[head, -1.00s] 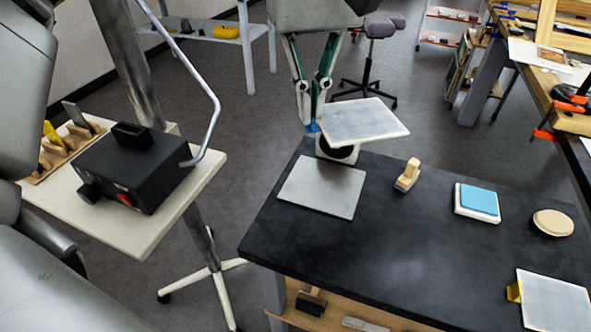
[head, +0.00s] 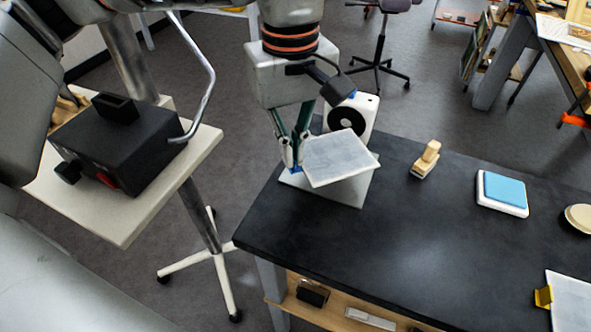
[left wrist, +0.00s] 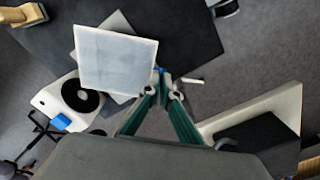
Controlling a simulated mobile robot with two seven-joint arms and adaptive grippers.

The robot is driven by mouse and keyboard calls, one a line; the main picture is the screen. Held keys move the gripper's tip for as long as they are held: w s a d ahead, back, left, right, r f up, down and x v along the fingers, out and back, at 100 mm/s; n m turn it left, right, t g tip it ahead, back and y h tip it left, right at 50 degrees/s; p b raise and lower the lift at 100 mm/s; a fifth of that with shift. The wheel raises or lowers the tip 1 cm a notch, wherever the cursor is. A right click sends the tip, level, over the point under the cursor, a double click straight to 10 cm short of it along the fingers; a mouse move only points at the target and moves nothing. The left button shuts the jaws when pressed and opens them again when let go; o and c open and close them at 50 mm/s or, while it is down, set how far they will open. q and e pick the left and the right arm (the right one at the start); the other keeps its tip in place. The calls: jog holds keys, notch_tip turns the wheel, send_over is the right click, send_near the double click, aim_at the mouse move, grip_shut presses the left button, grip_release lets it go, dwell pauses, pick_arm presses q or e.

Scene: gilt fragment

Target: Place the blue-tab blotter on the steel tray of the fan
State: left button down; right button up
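The blue-tab blotter (head: 340,158) is a pale square sheet, and its blue tab is between the fingertips of my left gripper (head: 293,168). That gripper is shut on the tab, and the sheet sticks out to the right, slightly tilted. The steel tray (head: 352,192) lies under the blotter, partly hidden by it; I cannot tell if they touch. The white fan (head: 350,116) with its black round face stands behind. In the left wrist view the blotter (left wrist: 115,62) covers much of the tray (left wrist: 116,22), with the fan (left wrist: 72,98) at left. My right gripper is not in view.
On the black table (head: 420,240) are a wooden-handled stamp (head: 426,160), a blue pad (head: 503,190), a round cream piece (head: 580,218) and a yellow-tab sheet (head: 570,300). A side stand at left holds a black box (head: 130,145). The table's middle is clear.

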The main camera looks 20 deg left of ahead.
aim_at(293, 172)
pick_arm(q)
jog(key=shift+f, duration=0.55)
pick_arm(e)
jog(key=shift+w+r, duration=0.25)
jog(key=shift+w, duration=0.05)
pick_arm(q)
notch_tip(293, 172, down, 4)
jog(key=shift+f+b, duration=0.1)
jog(key=shift+b, duration=0.35)
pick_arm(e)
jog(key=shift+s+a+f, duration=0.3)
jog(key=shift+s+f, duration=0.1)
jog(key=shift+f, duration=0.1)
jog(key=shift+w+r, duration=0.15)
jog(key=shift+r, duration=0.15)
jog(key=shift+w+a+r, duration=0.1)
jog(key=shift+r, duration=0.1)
pick_arm(q)
jog(key=shift+f, duration=0.15)
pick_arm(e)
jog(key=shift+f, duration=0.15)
pick_arm(q)
jog(key=c, duration=2.3)
grip_release()
